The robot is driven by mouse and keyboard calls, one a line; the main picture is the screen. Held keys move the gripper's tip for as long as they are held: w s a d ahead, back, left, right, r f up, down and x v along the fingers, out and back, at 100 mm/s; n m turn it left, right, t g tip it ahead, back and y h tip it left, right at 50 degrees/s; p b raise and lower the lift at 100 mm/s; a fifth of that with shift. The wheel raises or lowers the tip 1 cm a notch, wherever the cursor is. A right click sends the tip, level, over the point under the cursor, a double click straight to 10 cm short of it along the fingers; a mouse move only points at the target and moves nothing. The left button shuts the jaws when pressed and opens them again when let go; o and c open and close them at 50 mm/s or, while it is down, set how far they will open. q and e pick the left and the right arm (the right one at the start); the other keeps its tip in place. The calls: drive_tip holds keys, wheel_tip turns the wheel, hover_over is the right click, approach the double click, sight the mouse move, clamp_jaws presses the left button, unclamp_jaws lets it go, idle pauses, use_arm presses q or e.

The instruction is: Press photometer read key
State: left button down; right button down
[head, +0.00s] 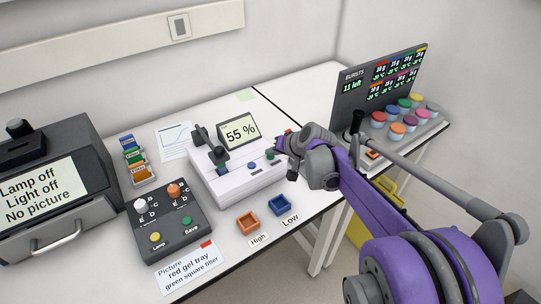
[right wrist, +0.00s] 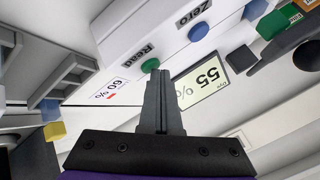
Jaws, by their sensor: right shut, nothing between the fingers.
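The photometer (head: 235,185) is a white box on the bench with a raised display (head: 240,132) reading 55 %. Its green key (head: 270,154) sits at the right of the front, and a blue key (head: 251,165) is left of it. In the right wrist view the green key (right wrist: 150,65) is labelled Read and the blue key (right wrist: 198,31) Zero. My right gripper (head: 279,147) is shut and empty, its fingertips (right wrist: 158,74) right at the Read key. I cannot tell whether they touch it. My left gripper is not in view.
A control box (head: 165,225) with knobs stands left. A dark panel (head: 375,90) with coloured caps stands right. A 60 % label (right wrist: 106,91) is near the Read key.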

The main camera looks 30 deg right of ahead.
sight(272, 158)
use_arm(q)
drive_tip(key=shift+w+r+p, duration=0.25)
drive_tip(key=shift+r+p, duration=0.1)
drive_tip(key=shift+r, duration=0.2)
use_arm(e)
drive_tip(key=shift+r, duration=0.65)
